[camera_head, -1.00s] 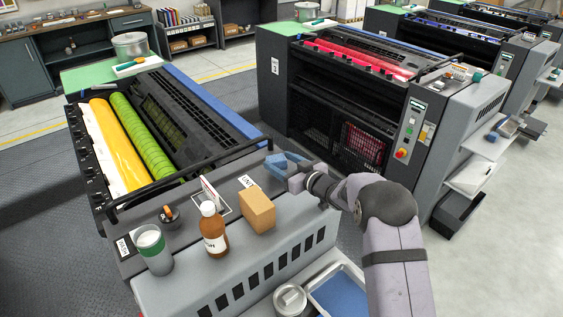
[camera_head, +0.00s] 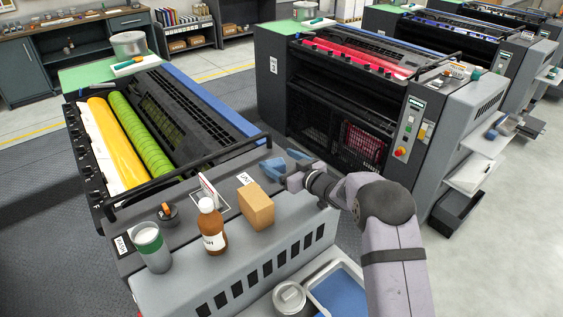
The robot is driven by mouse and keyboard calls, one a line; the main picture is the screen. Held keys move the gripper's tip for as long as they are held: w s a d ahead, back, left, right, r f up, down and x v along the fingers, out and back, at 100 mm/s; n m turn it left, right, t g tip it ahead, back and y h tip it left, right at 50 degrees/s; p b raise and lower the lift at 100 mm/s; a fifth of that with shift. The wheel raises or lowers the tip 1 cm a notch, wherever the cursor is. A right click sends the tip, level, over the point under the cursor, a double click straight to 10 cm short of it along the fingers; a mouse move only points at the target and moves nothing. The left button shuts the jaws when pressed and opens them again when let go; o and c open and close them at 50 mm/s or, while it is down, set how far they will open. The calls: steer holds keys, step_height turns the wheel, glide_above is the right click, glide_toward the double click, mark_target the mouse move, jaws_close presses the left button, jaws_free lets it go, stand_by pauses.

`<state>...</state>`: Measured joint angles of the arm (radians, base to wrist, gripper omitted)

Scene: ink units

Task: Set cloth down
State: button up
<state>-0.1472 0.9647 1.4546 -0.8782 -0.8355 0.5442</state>
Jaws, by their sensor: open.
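A small blue folded-looking patch, which looks like the cloth (camera_head: 272,168), is on the dark top of the near ink unit (camera_head: 183,236), just left of my gripper (camera_head: 284,166). My gripper is open at the right end of this top, close beside the blue patch. A second blue piece shows just behind the gripper; I cannot tell whether it is cloth or a finger. The fingertips are small and partly hidden, and whether they touch the cloth is unclear.
A cardboard box (camera_head: 256,208), a brown bottle (camera_head: 211,228), a grey-green can (camera_head: 152,247) and a small dark pot (camera_head: 167,214) stand left of the gripper. A tray (camera_head: 352,268) with a blue surface and a lidded tin (camera_head: 289,298) are below. Yellow and green rollers lie behind.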

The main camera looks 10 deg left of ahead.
steer(key=shift+s+f, duration=0.15)
steer(key=shift+f, duration=0.4)
steer(key=shift+r+p, duration=0.45)
steer(key=shift+p, duration=0.1)
steer(key=shift+d, duration=0.25)
steer(key=b+v, duration=0.1)
steer(key=v, duration=0.3)
steer(key=b+v, duration=0.1)
steer(key=v, duration=0.2)
steer(key=r+b+v, duration=0.1)
steer(key=b+v, duration=0.1)
steer(key=v, duration=0.2)
steer(key=shift+s+d, duration=0.1)
steer(key=shift+s, duration=0.05)
steer(key=shift+d, duration=0.1)
